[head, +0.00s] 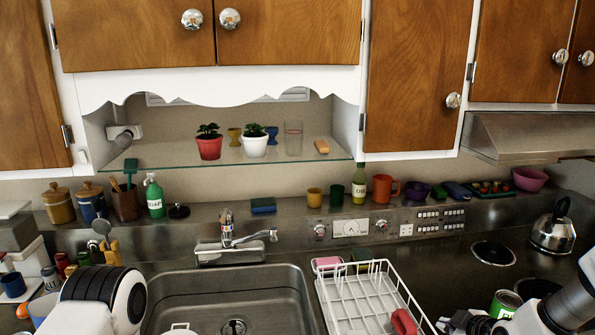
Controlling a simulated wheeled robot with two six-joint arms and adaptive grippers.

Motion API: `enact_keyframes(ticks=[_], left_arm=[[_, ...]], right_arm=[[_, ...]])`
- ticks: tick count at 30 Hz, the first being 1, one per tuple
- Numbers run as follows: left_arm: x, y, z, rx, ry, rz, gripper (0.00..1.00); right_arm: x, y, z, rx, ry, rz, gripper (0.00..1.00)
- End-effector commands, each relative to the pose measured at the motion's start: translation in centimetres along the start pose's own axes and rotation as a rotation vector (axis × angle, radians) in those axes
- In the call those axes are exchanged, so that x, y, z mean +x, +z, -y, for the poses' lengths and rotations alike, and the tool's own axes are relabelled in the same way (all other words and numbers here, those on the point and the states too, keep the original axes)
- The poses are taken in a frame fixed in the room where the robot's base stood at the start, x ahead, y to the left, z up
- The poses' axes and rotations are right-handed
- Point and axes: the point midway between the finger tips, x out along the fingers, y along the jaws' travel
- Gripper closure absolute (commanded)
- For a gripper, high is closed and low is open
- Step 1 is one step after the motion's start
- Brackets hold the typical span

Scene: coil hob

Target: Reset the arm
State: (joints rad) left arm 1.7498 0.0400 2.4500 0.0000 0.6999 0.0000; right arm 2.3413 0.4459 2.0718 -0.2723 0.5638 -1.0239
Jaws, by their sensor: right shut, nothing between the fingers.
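My right arm comes in from the lower right. Its dark right gripper (466,322) is low in the picture at the bottom edge, between the dish rack (372,292) and a green can (505,303). It is shut and holds nothing. Whether it touches the can cannot be told. My left arm shows only as a white and black link at the lower left, in front of the left counter. My left gripper is not in view.
The steel sink (290,285) is in the middle. A red object (403,322) lies in the rack. A kettle (553,232) stands at the right by a coil burner (493,254). Pots, bottles and cups line the back ledge. Wooden cupboards (415,75) hang above.

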Motion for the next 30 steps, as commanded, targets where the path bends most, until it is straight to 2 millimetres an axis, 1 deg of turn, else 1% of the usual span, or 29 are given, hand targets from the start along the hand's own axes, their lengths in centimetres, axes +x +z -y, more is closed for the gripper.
enact_keyframes(ticks=[1,2,3,4,5,6,7,8,9,11,12,15,17,19,30], left_arm=[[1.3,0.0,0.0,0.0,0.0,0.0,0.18],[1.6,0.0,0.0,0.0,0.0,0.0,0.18],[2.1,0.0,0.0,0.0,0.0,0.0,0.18],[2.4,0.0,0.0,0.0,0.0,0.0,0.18],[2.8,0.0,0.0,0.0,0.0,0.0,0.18],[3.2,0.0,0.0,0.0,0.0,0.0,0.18],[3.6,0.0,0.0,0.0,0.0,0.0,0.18],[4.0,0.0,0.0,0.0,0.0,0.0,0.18],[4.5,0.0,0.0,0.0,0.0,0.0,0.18],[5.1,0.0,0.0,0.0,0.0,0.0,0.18],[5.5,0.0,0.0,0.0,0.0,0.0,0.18],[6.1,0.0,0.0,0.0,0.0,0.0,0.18],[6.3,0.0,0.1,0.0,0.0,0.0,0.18],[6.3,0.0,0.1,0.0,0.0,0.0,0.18],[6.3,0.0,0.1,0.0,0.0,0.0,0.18]], right_arm=[[1.4,2.7,4.7,0.073,-0.064,0.06,1.0],[1.8,4.1,7.1,0.126,-0.095,0.096,1.0],[2.1,5.9,10.2,0.195,-0.134,0.149,1.0],[2.2,7.3,12.6,0.248,-0.161,0.191,1.0],[2.2,8.7,15.0,0.298,-0.185,0.235,1.0],[2.0,10.7,18.2,0.367,-0.214,0.299,1.0],[1.6,12.1,20.5,0.418,-0.233,0.349,1.0],[1.2,13.6,22.8,0.468,-0.249,0.402,1.0],[0.4,15.5,25.8,0.532,-0.265,0.474,1.0],[-1.2,18.3,29.9,0.623,-0.279,0.585,1.0],[-2.3,19.9,32.2,0.676,-0.281,0.653,1.0],[-5.1,22.8,36.3,0.776,-0.269,0.792,1.0],[-6.2,23.7,37.6,0.813,-0.257,0.843,1.0],[-7.0,24.2,38.3,0.835,-0.248,0.872,1.0],[-7.1,24.2,38.4,0.84,-0.246,0.877,1.0]])
